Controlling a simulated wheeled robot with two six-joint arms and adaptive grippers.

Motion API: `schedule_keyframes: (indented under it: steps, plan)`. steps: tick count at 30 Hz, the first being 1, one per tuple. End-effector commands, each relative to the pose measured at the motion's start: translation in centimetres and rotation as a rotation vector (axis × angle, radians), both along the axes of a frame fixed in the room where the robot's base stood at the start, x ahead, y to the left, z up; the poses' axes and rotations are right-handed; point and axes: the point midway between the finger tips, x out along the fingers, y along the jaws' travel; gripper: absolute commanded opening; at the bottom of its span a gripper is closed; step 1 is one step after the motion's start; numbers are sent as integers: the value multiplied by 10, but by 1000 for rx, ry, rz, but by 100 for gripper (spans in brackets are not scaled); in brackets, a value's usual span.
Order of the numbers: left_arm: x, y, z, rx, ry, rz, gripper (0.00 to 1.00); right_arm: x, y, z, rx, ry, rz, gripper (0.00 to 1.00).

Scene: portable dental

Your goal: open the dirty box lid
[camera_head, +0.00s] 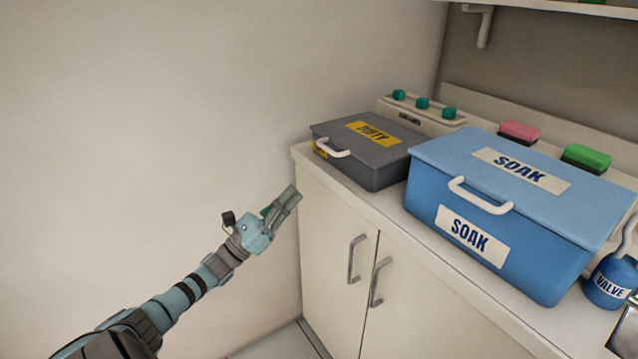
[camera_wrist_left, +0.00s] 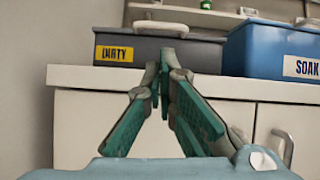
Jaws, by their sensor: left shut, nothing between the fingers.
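The dirty box (camera_head: 385,172) is a low dark grey box with a yellow DIRTY label on its lid (camera_head: 345,132). It stands at the left end of the counter with the lid closed. A white handle (camera_head: 332,148) sits on the lid's front edge. My left gripper (camera_head: 292,193) is shut and empty, apart from the box, in front of the cabinet and below the counter top. In the left wrist view the gripper (camera_wrist_left: 158,85) points toward the box front (camera_wrist_left: 205,55), and the white handle (camera_wrist_left: 160,27) shows above the fingertips. My right gripper is not in view.
A blue SOAK box (camera_head: 500,255) with a white handle stands right of the dirty box. Cabinet door handles (camera_head: 357,257) stick out below. The left wall is bare.

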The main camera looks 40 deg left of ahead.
Motion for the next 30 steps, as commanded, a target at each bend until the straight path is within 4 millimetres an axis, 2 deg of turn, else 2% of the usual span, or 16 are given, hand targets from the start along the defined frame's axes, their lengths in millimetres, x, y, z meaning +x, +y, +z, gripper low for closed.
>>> schedule_keyframes:
  steps: [5, 13, 19, 24, 30]
  plan:
    - [7, -3, 6, 74, -31, 45, 0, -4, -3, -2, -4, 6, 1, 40]
    - [47, -15, 31, 71, -30, 46, 0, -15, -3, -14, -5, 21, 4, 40]
    - [72, -22, 48, 71, -25, 46, 0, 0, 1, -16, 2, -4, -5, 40]
    - [79, -24, 53, 71, -22, 47, 0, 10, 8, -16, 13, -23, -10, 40]
    - [80, -25, 53, 71, -21, 47, 0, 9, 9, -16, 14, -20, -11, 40]
